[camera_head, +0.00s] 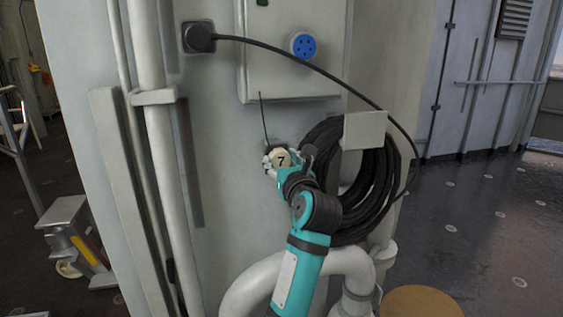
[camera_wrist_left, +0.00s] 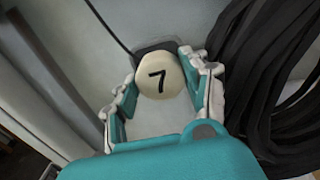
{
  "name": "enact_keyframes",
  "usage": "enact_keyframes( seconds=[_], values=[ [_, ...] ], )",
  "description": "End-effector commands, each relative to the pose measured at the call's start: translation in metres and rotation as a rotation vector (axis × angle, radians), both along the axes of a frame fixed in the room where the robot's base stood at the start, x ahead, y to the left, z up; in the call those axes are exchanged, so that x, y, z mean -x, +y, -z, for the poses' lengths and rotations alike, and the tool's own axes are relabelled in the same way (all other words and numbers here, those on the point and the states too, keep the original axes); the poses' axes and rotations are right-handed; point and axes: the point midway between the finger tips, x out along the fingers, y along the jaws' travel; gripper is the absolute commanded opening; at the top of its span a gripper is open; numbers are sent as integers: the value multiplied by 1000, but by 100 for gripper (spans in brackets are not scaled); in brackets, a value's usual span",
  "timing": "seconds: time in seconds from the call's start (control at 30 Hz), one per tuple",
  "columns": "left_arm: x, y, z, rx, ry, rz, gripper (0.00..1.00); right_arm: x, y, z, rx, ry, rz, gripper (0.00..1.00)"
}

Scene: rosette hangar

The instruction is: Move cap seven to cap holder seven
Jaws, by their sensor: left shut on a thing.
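Cap seven (camera_head: 282,159) is a round cream cap with a black 7, facing the camera. My left gripper (camera_head: 279,161) is shut on it in front of the grey wall. In the left wrist view the cap (camera_wrist_left: 160,75) sits between the tips of the two fingers of my left gripper (camera_wrist_left: 160,85). A dark fitting (camera_wrist_left: 155,47) shows right behind the cap at the wall, with a thin black cord rising from it. Whether the cap is seated on that fitting or apart from it, I cannot tell. My right gripper is not in view.
A coil of black cable (camera_head: 362,190) hangs just right of my left gripper, under a pale plate (camera_head: 364,130). A grey box (camera_head: 292,60) with a blue round socket (camera_head: 303,45) is above. A thick pale pipe (camera_head: 262,280) bends below. A black cable arcs overhead.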

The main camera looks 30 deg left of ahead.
Motion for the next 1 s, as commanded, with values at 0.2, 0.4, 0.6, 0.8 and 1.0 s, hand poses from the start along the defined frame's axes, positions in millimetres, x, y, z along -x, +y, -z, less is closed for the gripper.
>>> enact_keyframes(
  seconds=[0.2, 0.4, 0.6, 0.8, 1.0],
  values=[
    [-2, 3, -1, -2, -1, -1, 0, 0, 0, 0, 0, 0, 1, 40],
    [-5, 6, -1, -2, -2, 0, 0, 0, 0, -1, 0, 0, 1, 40],
    [-8, 9, -1, -2, -1, -1, 0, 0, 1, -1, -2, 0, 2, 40],
    [-8, 9, 0, -2, -1, -1, 69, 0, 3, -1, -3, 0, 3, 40],
    [-8, 8, 0, -2, -1, 2, 74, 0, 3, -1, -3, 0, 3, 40]
  ],
)
